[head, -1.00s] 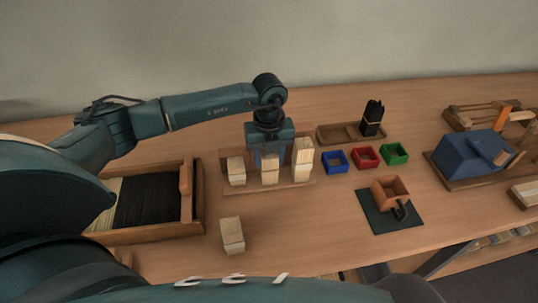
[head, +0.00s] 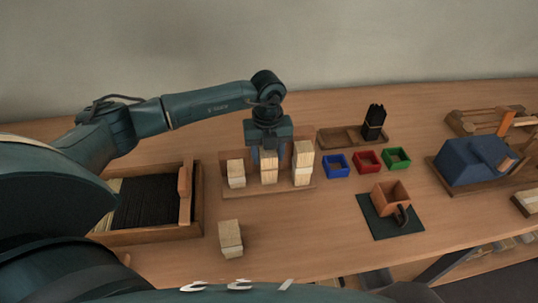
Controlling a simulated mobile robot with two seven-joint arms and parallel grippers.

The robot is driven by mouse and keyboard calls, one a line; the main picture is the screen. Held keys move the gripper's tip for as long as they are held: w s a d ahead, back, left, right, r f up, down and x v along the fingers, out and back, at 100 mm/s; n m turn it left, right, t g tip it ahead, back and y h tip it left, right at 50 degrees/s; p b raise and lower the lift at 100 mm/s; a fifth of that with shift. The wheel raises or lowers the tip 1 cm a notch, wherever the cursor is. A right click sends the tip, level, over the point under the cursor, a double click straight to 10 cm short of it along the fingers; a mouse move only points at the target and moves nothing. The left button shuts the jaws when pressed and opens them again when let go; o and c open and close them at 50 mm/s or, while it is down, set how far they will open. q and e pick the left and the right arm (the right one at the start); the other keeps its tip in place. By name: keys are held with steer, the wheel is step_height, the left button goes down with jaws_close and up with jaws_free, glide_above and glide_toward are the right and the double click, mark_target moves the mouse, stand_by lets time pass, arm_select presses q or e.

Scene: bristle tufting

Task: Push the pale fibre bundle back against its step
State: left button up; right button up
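Three pale fibre bundles stand in a row on a wooden stepped holder (head: 224,190): a left one (head: 236,173), a middle one (head: 269,168) and a taller-standing right one (head: 303,163). Another pale bundle (head: 231,238) stands apart on the table in front. My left gripper (head: 268,154) points down at the middle bundle, with its fingers by that bundle's top. Its body hides part of the holder's back, and I cannot tell whether the fingers grip or only touch the bundle. My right gripper is out of view.
A wooden box (head: 201,195) of dark fibre lies left. A black bundle (head: 374,120) stands in a tray (head: 333,138). Blue (head: 336,165), red (head: 367,161) and green (head: 397,158) bins, an orange box (head: 389,196) on a dark mat (head: 377,229) and a blue machine (head: 469,163) are right.

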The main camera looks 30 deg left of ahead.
arm_select(q)
steer(key=o, duration=0.4)
step_height(320, 180, up, 13)
steer(key=shift+r+b, duration=0.1)
steer(key=shift+b, duration=0.55)
stand_by(0.4)
